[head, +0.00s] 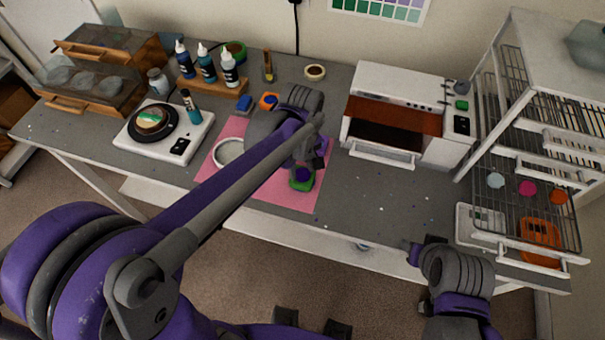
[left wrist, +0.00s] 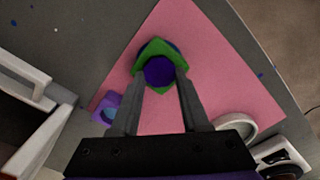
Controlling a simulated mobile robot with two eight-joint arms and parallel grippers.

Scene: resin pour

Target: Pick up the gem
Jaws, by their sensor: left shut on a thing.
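A dark purple gem (left wrist: 159,71) sits between the fingertips of my left gripper (left wrist: 164,80) in the left wrist view. The gripper is shut on it. A green mold (left wrist: 150,52) lies directly behind the gem in that view, and I cannot tell whether the gem is clear of it. In the head view the gem (head: 303,174) and the green mold (head: 301,185) show near the front right of the pink mat (head: 270,190). My left arm hides part of the mat there. My right gripper (head: 423,246) is near the table's front edge, apart from these things; its finger gap is unclear.
A purple mold with a light blue centre (left wrist: 107,107) lies beside the green one. A white ring (head: 229,152) is on the mat's left. The grey table right of the mat is mostly clear.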

